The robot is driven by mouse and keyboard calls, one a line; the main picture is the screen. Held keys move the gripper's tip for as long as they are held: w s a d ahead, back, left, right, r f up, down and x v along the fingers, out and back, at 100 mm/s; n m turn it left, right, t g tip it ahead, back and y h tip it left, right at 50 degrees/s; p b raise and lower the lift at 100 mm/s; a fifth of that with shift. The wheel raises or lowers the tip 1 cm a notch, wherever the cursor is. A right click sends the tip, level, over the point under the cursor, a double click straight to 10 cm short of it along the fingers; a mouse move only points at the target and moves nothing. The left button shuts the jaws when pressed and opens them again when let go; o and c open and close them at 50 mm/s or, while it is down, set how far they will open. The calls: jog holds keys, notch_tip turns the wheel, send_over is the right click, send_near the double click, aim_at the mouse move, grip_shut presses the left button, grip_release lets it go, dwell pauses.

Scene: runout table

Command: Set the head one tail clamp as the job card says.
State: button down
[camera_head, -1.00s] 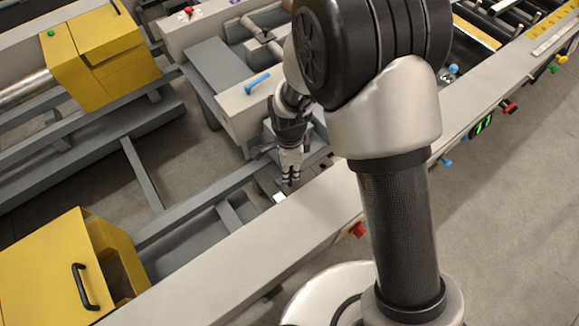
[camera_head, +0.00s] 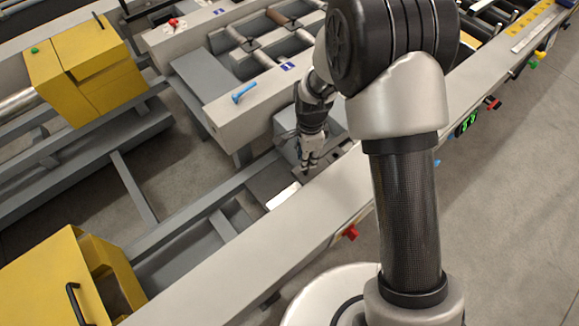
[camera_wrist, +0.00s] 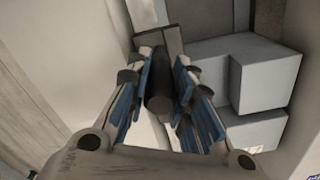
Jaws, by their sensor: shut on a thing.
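My gripper (camera_head: 306,166) points down just inside the grey front rail (camera_head: 235,262) of the runout table. In the wrist view my gripper (camera_wrist: 160,85), with blue-lined fingers, is shut on a dark round bar (camera_wrist: 159,92). The bar joins a dark crosspiece at its far end. Pale grey stepped blocks (camera_wrist: 262,75) stand right of the fingers. A small white plate (camera_head: 283,196) lies left of my gripper in the head view. I cannot read a job card or tell which part is the tail clamp.
A grey beam (camera_head: 262,105) with a blue lever (camera_head: 243,93) and a blue "1" label (camera_head: 289,66) stands behind my gripper. Yellow housings (camera_head: 85,65) are at the left, another (camera_head: 60,275) nearer. A red knob (camera_head: 350,232) is on the rail's outer side. Floor is open at right.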

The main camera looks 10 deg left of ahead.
jog(key=w+d, duration=0.1)
jog(key=w, duration=0.1)
jog(key=w+d, duration=0.2)
jog(key=shift+w+d, duration=0.1)
jog(key=shift+d, duration=0.2)
jog(key=c, duration=1.4)
grip_release()
jog(key=shift+o, duration=0.2)
jog(key=shift+r, duration=0.1)
notch_tip(320, 180, up, 12)
